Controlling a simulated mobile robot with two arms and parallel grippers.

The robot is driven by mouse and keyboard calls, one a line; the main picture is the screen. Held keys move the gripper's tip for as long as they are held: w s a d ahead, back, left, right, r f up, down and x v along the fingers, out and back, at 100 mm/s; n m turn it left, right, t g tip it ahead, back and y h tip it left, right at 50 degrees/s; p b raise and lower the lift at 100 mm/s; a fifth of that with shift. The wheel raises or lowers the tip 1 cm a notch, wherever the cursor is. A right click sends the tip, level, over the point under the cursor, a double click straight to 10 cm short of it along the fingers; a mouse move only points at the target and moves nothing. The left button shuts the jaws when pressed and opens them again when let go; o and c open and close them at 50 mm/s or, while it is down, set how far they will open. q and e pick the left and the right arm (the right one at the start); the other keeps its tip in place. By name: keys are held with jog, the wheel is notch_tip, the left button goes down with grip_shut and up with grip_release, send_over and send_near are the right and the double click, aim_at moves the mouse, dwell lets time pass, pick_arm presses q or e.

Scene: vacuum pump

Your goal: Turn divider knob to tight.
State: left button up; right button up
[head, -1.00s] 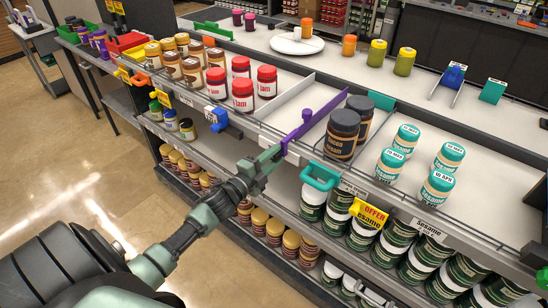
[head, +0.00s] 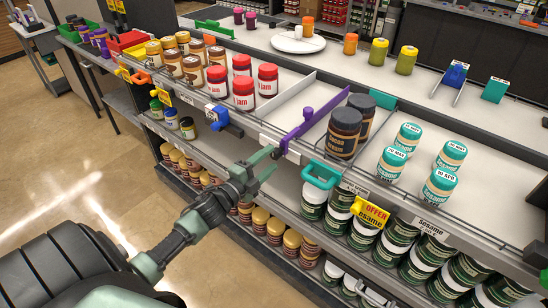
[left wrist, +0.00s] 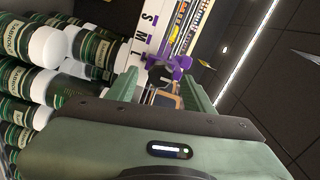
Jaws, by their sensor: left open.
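The knob's setting is too small to read. My right gripper is not in view.
A teal clip (head: 320,175) and a yellow offer tag (head: 371,214) hang from the shelf front to the right. A blue-white clip (head: 216,118) is to the left. The aisle floor is clear.

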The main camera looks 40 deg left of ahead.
pick_arm(q)
jog(key=s, duration=0.4)
jog(key=shift+s+a+b, duration=0.15)
jog(key=shift+s+b, duration=0.1)
jog(key=shift+b, duration=0.1)
